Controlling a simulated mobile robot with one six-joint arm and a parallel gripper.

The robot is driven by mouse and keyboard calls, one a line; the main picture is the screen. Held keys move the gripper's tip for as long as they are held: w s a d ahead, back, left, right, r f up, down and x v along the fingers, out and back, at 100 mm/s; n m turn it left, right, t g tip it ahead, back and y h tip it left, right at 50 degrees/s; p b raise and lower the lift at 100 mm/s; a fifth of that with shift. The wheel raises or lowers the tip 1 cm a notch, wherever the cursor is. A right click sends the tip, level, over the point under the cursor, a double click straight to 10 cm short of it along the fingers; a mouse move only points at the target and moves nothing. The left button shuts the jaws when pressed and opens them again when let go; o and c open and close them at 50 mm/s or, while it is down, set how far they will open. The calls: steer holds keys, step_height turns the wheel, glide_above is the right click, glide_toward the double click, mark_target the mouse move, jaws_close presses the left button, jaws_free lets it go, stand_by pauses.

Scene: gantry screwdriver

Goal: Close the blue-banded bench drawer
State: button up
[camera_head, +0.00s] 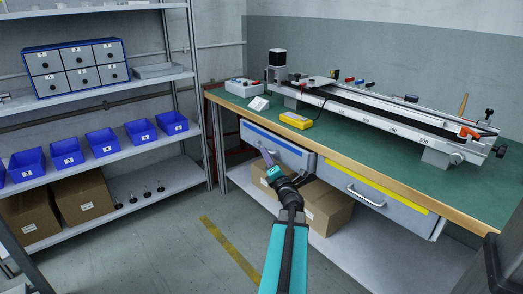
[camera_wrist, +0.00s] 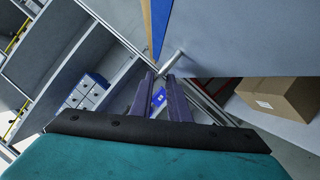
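The blue-banded drawer (camera_head: 290,155) is under the left part of the bench, with a blue strip along the top of its grey front. How far it stands out is hard to tell. My gripper (camera_head: 266,156) is in front of this drawer, at its handle area, and covers part of the front. In the wrist view my gripper's two purple fingers (camera_wrist: 161,76) are apart. The silver handle (camera_wrist: 173,61) shows at the fingertips, close to the right one. I cannot tell if they touch. The blue band (camera_wrist: 161,22) shows beyond it.
A yellow-banded drawer (camera_head: 375,188) with its own handle is to the right. The green bench top (camera_head: 350,140) carries a gantry rail and a yellow box (camera_head: 296,120). Cardboard boxes (camera_head: 326,205) sit on the shelf below. Shelving with blue bins (camera_head: 103,142) stands left; floor between is free.

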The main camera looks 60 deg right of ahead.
steer(key=shift+b+x, duration=0.45)
steer(key=shift+x, duration=2.3)
jaws_close()
